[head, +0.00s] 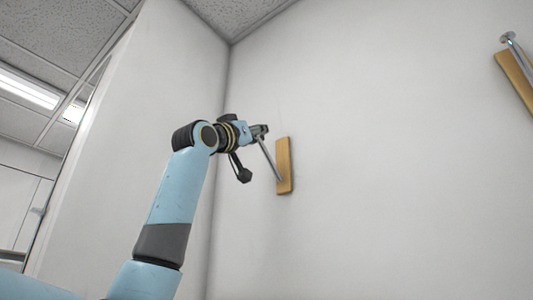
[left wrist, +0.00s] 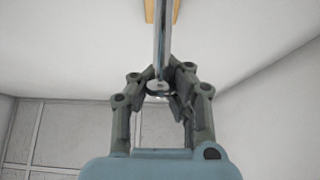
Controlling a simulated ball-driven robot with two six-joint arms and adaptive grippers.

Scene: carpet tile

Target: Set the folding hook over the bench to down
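The folding hook (head: 271,160) is a thin metal rod on an upright wooden plate (head: 285,165) on the white wall. It slants up and out to the left from the lower part of the plate. My left gripper (head: 262,131) is at the rod's raised outer end. In the left wrist view, the rod (left wrist: 162,35) runs down between the fingers of the left gripper (left wrist: 167,76). The fingers close in around it near its round end cap (left wrist: 157,87). The finger contact is partly hidden. My right gripper is not in view.
A second metal hook (head: 508,38) on a wooden plate (head: 517,75) is at the upper right edge of the head view. The wall between the two plates is bare. A wall corner lies just left of the near plate. No bench shows.

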